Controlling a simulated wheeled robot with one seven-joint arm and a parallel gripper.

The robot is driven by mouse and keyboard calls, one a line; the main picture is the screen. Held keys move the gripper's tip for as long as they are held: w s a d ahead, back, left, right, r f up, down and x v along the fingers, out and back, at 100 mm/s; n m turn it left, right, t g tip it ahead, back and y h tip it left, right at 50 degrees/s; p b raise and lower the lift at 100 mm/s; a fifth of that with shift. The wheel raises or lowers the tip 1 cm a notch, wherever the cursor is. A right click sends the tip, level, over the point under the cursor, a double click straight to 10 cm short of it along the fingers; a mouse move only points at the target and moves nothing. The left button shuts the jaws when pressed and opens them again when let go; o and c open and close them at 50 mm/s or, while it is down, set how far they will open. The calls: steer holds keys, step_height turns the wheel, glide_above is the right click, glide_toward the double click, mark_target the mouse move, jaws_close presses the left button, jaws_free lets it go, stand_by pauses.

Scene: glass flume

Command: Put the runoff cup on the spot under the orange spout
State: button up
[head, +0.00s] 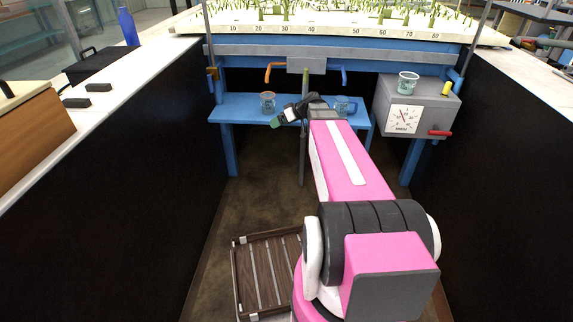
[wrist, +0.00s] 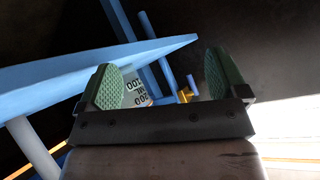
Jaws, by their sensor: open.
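A clear cup (head: 268,102) stands on the blue bench, below the orange spout (head: 273,68). A second clear cup (head: 348,107) stands below the blue spout (head: 338,70), partly hidden by my arm. A third cup (head: 408,82), pale with dark green markings, stands on the grey dial box. I cannot tell which is the runoff cup. My gripper (head: 284,113) is in front of the bench, right of the first cup. In the wrist view my gripper (wrist: 165,85) is open, its green pads apart. A cup with printed numbers (wrist: 139,92) shows beyond them, partly hidden by the left pad.
The blue bench (head: 240,107) lies under the flume, with a thin upright post (head: 302,160) in front of it. The grey dial box (head: 430,105) with a red handle stands to the right. A slatted wooden platform (head: 252,270) lies on the floor. Dark walls flank both sides.

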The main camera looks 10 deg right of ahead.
steer(key=s+a+f+m+g+h, duration=0.1)
steer(key=s+f+m+g+h, duration=0.1)
steer(key=s, duration=0.9)
steer(key=s+a+f+m+g+h, duration=0.1)
steer(key=s+f+m+g+h, duration=0.2)
steer(key=s+f+m+h, duration=0.2)
steer(key=s+f+h, duration=0.1)
steer(key=s+f, duration=0.2)
steer(key=s, duration=0.2)
steer(key=shift+s+a+f+g+h, duration=0.3)
steer(key=shift+s+a+f, duration=0.05)
steer(key=shift+a+f, duration=0.05)
